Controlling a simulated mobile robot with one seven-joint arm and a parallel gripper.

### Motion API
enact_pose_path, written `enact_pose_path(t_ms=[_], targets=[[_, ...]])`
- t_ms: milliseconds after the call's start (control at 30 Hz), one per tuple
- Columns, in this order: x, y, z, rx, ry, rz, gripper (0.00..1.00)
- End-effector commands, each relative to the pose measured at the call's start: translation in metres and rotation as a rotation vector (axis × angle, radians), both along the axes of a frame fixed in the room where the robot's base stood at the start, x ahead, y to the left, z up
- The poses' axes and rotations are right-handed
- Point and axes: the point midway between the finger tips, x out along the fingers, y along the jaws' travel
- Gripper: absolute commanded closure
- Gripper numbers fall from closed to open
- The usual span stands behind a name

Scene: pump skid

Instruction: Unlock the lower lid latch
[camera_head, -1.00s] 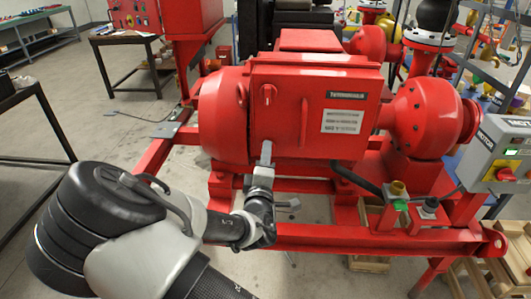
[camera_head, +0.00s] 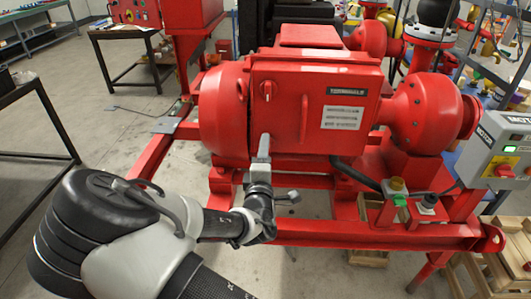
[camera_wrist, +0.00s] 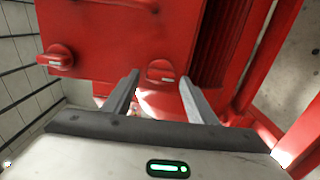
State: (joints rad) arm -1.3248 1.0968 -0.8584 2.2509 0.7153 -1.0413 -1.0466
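The red terminal box (camera_head: 315,110) has a flat lid with a label and a plate. The upper latch (camera_head: 267,90), a red knob with a pale mark, shows on the lid's left side and appears at the left in the wrist view (camera_wrist: 57,57). The lower latch (camera_wrist: 162,72) is a similar red knob, seen between my fingertips in the wrist view; in the head view it is hidden behind my gripper. My gripper (camera_wrist: 159,77) is open, its fingers on either side of the latch in the picture. I cannot tell whether they touch it.
The red skid frame (camera_head: 370,232) runs below the box. A vertical red handle (camera_head: 304,122) stands on the lid right of the latches. A grey motor control box (camera_head: 503,150) is at the far right. Open floor lies to the left.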

Motion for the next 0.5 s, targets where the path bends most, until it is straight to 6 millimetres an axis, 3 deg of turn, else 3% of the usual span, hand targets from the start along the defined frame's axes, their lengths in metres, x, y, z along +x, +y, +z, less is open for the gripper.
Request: enact_pose_path(t_ms=[333, 500], targets=[[-0.002, 0.0, 0.0, 0.002, 0.001, -0.001, 0.45], [-0.022, 0.001, 0.0, 0.003, 0.003, 0.0, 0.45]])
